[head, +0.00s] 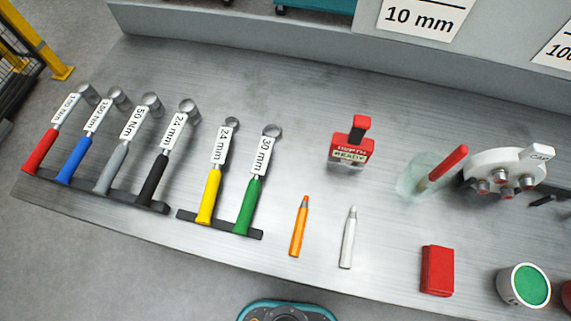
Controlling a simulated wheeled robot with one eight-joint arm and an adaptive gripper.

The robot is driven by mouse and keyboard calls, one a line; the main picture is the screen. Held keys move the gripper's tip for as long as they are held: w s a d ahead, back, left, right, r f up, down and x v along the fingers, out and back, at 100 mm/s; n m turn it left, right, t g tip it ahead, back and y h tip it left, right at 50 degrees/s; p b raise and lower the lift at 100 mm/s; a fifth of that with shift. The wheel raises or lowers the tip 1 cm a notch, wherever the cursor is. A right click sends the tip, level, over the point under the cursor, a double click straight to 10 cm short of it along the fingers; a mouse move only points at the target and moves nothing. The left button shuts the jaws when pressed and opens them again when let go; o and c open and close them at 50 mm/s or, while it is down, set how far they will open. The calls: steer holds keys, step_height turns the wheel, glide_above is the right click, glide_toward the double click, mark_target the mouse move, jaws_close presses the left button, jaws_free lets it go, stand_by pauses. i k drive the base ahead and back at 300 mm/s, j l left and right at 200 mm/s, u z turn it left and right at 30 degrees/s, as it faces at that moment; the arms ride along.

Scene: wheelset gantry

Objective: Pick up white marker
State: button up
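The white marker (347,238) stands out on the grey metal bench top, right of the middle of the head view. It lies with its narrow tip pointing toward the back of the bench. An orange marker (299,227) lies a short way to its left, apart from it and roughly parallel. My gripper does not show in this view, and nothing touches the white marker.
Labelled tools with coloured handles, such as the green one (249,206), rest in racks at left. A red stamp (352,146) stands behind the markers. A red block (437,270), a green-topped can (525,286) and a glass holder (416,178) are at right.

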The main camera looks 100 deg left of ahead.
mark_target(347, 255)
steer(key=k+j+u, duration=0.1)
steer(key=u, duration=2)
steer(key=k+j+z, duration=0.3)
steer(key=j, duration=0.15)
steer(key=k+j+z, duration=0.25)
steer(key=j, duration=0.15)
